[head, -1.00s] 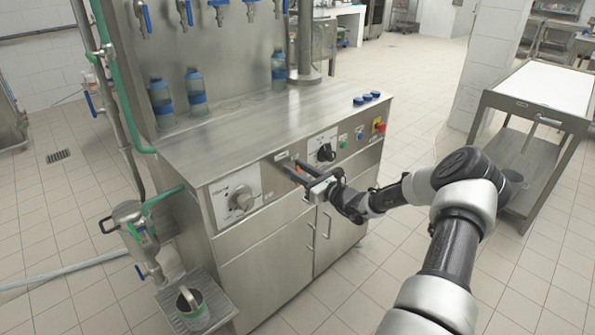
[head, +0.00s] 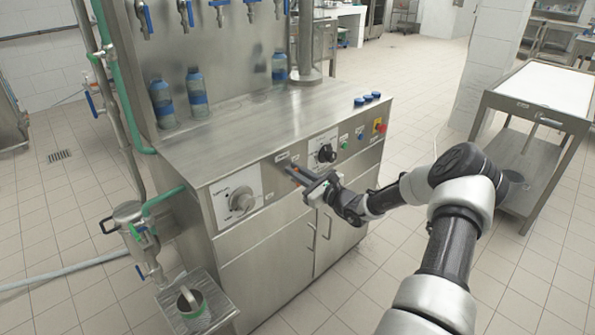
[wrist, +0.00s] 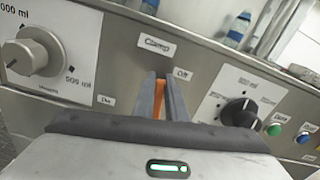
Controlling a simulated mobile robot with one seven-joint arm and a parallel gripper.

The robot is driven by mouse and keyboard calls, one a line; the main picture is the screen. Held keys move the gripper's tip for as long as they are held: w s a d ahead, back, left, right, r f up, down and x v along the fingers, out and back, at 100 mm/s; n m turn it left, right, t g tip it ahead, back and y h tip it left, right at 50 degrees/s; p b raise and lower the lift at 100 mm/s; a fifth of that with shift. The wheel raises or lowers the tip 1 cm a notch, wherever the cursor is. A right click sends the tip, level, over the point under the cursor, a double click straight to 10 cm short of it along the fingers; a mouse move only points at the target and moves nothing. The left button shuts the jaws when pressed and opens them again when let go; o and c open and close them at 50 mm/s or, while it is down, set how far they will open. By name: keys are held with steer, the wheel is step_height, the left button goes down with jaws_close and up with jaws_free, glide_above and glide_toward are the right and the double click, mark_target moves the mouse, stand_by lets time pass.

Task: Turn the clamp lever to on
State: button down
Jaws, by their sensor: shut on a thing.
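The orange clamp lever (wrist: 160,92) is on the front panel of the steel machine, below the label reading Clamp (wrist: 160,45). My gripper (wrist: 162,84) is shut on it, with one dark finger on each side. The lever's lower part is hidden by my gripper. The Off label (wrist: 181,74) is just right of the fingers, and the On label (wrist: 106,99) is further left and lower. In the head view my gripper (head: 293,172) reaches the panel between the two dials.
A large grey dial (head: 241,200) is left of the lever and a black knob (head: 326,153) is right of it. Buttons and a red stop switch (head: 380,127) are further right. Bottles (head: 197,90) stand on the machine top. A cart (head: 545,95) stands to the right.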

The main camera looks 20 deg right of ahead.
mark_target(280, 177)
steer(key=n, duration=0.1)
steer(key=a+n, duration=0.1)
steer(key=n, duration=0.1)
steer(key=f+n, duration=0.1)
steer(key=shift+s+a+n+b, duration=0.3)
steer(key=shift+a+b, duration=0.1)
steer(key=n+b, duration=0.1)
steer(key=a+f+n, duration=0.1)
steer(key=n, duration=0.1)
steer(key=n+b, duration=0.1)
steer(key=shift+s+a+f+b, duration=0.15)
steer(key=shift+s+f+b, duration=0.1)
steer(key=shift+f+b, duration=0.1)
steer(key=n+b, duration=0.1)
steer(key=f+n+b, duration=0.1)
steer(key=n+b, duration=0.1)
steer(key=n, duration=0.1)
steer(key=shift+s+a+f, duration=0.1)
steer(key=shift+a+f, duration=0.05)
steer(key=shift+a, duration=0.1)
steer(key=shift+f+n+b, duration=0.35)
steer(key=shift+n+b, duration=0.55)
steer(key=shift+b, duration=0.35)
steer(key=shift+f+n+b, duration=0.1)
steer(key=shift+n+b, duration=0.45)
steer(key=shift+n, duration=0.05)
steer(key=c, duration=1.8)
jaws_free()
